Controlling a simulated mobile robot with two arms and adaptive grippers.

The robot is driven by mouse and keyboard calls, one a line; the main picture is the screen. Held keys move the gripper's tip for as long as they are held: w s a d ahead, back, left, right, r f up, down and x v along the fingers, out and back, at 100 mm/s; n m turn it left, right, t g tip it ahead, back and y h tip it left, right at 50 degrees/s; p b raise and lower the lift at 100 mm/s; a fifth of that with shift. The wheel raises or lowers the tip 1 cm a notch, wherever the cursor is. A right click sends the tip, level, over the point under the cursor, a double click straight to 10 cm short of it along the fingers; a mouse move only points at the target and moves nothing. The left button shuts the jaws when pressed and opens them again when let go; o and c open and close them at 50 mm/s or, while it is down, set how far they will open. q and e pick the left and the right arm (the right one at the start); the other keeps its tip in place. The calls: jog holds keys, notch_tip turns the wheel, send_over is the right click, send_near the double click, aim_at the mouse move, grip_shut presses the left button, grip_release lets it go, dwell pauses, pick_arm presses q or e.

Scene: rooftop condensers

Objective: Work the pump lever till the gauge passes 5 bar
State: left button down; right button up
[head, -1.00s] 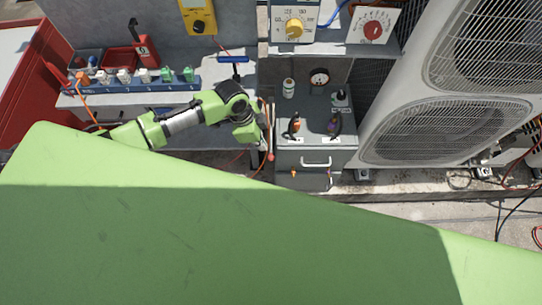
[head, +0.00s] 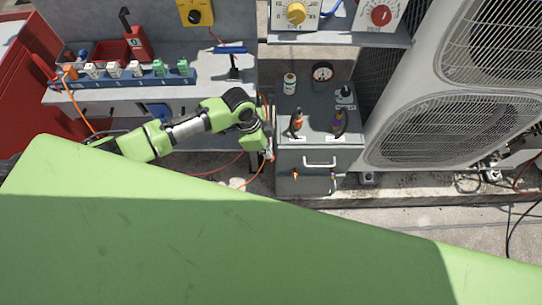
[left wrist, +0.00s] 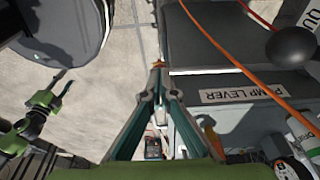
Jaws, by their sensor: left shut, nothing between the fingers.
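The grey cabinet (head: 350,160) stands at the centre of the head view, with a round dial gauge (head: 322,72) at its back; its needle is too small to read. The left wrist view shows a PUMP LEVER label (left wrist: 243,94) and a black ball knob (left wrist: 290,45) to its upper right; I cannot tell whether that knob belongs to the pump lever. My left gripper (head: 267,154) is beside the cabinet's left front edge. In the left wrist view, its fingers (left wrist: 157,70) meet at the tips, with nothing between them.
A bench with a blue rack (head: 120,82) is at left, a large condenser (head: 425,90) at right. My green body covers the lower head view.

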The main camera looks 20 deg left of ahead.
pick_arm(q)
jog(key=shift+a+b+x, duration=0.25)
jog(key=shift+b+x, duration=0.45)
jog(key=shift+x, duration=0.4)
jog(key=shift+a+b+x, duration=0.25)
jog(key=shift+b+x, duration=0.45)
jog(key=shift+x, duration=0.4)
jog(key=shift+s+f, duration=0.1)
jog(key=shift+s, duration=0.05)
jog(key=a, duration=0.1)
jog(key=a+p, duration=0.1)
jog(key=s+a+r+p, duration=0.1)
jog(key=shift+w, duration=0.1)
jog(key=v, duration=1.2)
